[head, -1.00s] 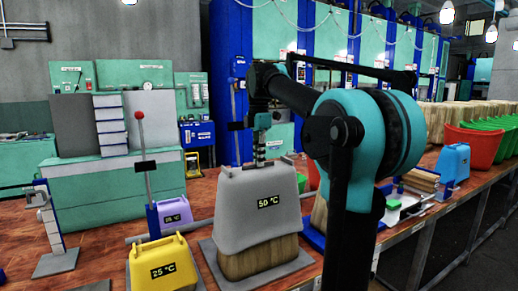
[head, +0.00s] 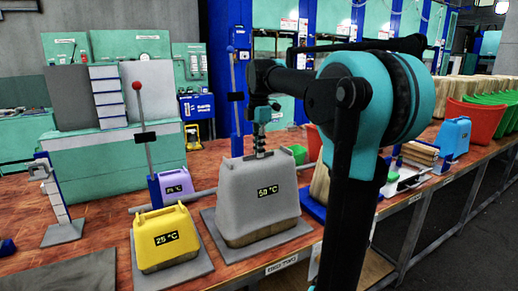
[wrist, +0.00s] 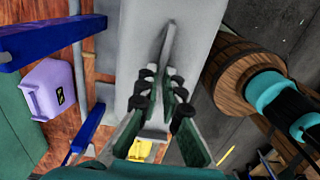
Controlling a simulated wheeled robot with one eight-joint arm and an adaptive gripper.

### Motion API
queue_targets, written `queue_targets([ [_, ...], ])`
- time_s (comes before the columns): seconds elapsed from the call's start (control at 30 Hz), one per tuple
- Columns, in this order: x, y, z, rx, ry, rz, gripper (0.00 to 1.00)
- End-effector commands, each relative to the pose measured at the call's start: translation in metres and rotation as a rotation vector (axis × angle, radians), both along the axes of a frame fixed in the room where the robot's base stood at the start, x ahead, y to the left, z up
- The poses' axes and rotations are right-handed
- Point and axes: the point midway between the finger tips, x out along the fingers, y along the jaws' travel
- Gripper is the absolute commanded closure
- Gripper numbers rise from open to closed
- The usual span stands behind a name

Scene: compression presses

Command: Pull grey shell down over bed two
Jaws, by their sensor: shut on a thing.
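The grey shell (head: 240,200), marked 50 °C, sits upright over a wooden block (head: 268,236) on a flat grey base plate (head: 300,232). Only a thin band of wood shows below the shell's lower edge. My gripper (head: 259,154) is at the shell's top, shut on its raised handle. In the wrist view the two fingers (wrist: 160,85) close on the handle ridge of the grey shell (wrist: 190,15). Which bed is numbered two cannot be read.
A yellow 25 °C shell (head: 165,236) stands on the plate to the left, with a purple shell (head: 175,186) behind it. A red-knobbed lever (head: 144,130) rises behind the yellow shell. A blue shell (head: 455,135) and red bin (head: 478,118) stand right.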

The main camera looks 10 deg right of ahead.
Motion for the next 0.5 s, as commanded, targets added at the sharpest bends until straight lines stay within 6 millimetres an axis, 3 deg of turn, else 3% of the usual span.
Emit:
queue_targets([
  [0.5,0.0002,0.0001,-0.0039,0.0,0.0,0.0,1.0],
])
